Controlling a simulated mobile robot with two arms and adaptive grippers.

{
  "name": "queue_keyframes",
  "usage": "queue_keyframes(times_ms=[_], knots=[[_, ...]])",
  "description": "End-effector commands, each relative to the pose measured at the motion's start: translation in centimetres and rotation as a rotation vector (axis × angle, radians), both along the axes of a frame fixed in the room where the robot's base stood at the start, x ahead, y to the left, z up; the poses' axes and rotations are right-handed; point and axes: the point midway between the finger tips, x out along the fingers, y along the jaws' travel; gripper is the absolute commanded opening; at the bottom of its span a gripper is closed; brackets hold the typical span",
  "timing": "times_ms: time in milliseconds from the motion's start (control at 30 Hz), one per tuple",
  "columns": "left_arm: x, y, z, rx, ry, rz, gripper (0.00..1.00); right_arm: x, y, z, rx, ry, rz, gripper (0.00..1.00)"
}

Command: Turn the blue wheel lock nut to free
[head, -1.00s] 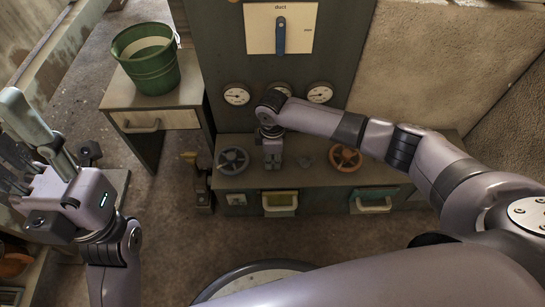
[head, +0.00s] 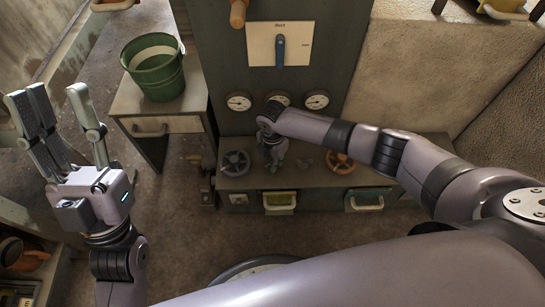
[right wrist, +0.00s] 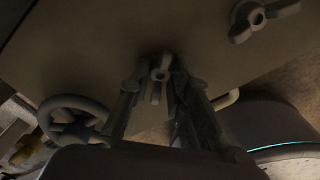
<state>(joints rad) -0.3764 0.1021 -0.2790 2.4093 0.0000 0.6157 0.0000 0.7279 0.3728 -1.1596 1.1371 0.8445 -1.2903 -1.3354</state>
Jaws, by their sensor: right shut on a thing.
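The grey-blue wheel (head: 235,163) is on the low cabinet top at the left; it also shows in the right wrist view (right wrist: 72,120). Its lock nut (right wrist: 160,74) is a small winged nut between my right fingertips. My right gripper (head: 273,165) points down just right of the wheel and is shut on that nut; its fingers (right wrist: 160,88) flank it in the right wrist view. In the head view the gripper hides the nut. My left gripper (head: 55,97) is raised at the left, open and empty, fingers up.
An orange wheel (head: 340,162) with a second winged nut (head: 305,164) beside it stands to the right. Several gauges (head: 239,102) and a blue lever (head: 280,52) are on the panel behind. A green bucket (head: 154,68) stands on the side table. Drawers are below the wheels.

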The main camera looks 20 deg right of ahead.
Motion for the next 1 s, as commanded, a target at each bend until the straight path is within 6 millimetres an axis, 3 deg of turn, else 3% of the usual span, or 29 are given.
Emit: queue_keyframes(times_ms=[200,400,1000], knots=[[2.6,-0.5,-1.3,0.048,0.153,0.008,0.4,-0.1,0.0,0.1,0.001,0.003,0.204,0.0],[3.7,-0.7,-2.2,0.071,0.231,0.012,0.4,-0.1,0.0,0.0,0.001,0.004,0.393,0.0],[4.3,-0.8,-2.7,0.082,0.267,0.015,0.4,-0.1,0.0,-0.1,0.001,0.003,0.788,0.0]])
